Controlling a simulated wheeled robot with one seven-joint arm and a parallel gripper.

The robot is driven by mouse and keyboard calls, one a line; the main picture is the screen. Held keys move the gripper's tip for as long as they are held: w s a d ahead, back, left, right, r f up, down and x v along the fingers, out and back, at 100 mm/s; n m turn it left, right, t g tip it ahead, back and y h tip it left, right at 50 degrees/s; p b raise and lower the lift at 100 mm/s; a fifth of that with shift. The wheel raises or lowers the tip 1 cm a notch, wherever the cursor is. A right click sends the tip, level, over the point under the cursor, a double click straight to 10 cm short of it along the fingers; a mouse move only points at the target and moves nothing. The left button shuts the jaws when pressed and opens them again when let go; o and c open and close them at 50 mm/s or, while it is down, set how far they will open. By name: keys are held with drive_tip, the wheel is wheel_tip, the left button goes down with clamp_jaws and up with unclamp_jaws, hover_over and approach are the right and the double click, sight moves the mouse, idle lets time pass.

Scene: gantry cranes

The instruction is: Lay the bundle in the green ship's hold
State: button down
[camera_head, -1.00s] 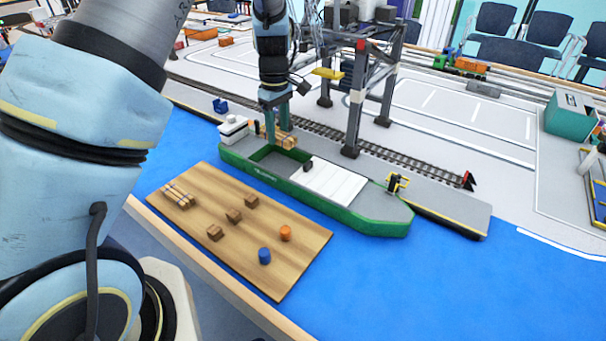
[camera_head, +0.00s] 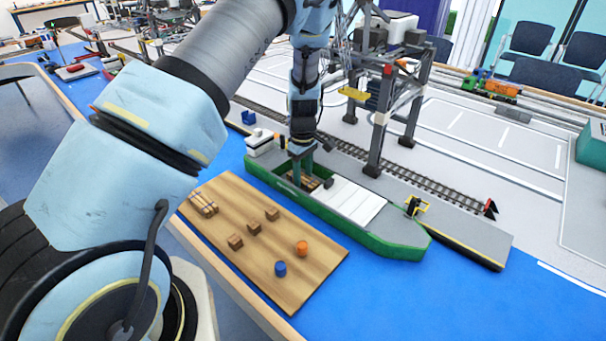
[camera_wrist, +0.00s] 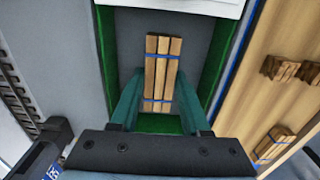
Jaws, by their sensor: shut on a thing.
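The green ship (camera_head: 400,248) lies on the blue water beside the quay. Its open hold (camera_wrist: 218,62) has green walls and a grey floor. My gripper (camera_head: 304,178) reaches down into the hold. It is shut on a bundle of wooden planks (camera_wrist: 162,72) tied with blue bands. The bundle lies lengthwise within the hold walls, apart from the side walls in the wrist view. It also shows between the fingers in the head view (camera_head: 311,184). I cannot tell whether its underside touches the hold floor.
White hatch covers (camera_head: 352,200) adjoin the hold. A gantry crane (camera_head: 380,110) stands over the rails behind the ship. A wooden board (camera_head: 300,275) in front carries another bundle (camera_head: 203,204), several brown blocks, an orange piece (camera_head: 302,248) and a blue piece (camera_head: 280,268).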

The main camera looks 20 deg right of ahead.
sight(303, 178)
drive_tip(key=shift+f, duration=0.1)
drive_tip(key=shift+c, duration=1.9)
unclamp_jaws()
wheel_tip(303, 178, up, 12)
drive_tip(key=b, duration=0.2)
drive_tip(key=s+a+r+m, duration=0.1)
drive_tip(key=a+r, duration=0.1)
drive_tip(key=a, duration=0.7)
drive_tip(key=a+r+m, duration=0.1)
drive_tip(key=a+r, duration=0.2)
drive_tip(key=a, duration=0.6)
drive_tip(key=s+a+r+m+t, duration=0.1)
drive_tip(key=s+a+m, duration=0.3)
drive_tip(key=s+a, duration=0.6)
drive_tip(key=shift+s+a+r+m+t, duration=0.3)
drive_tip(key=shift+a+r, duration=0.35)
drive_tip(key=shift+a, duration=1.35)
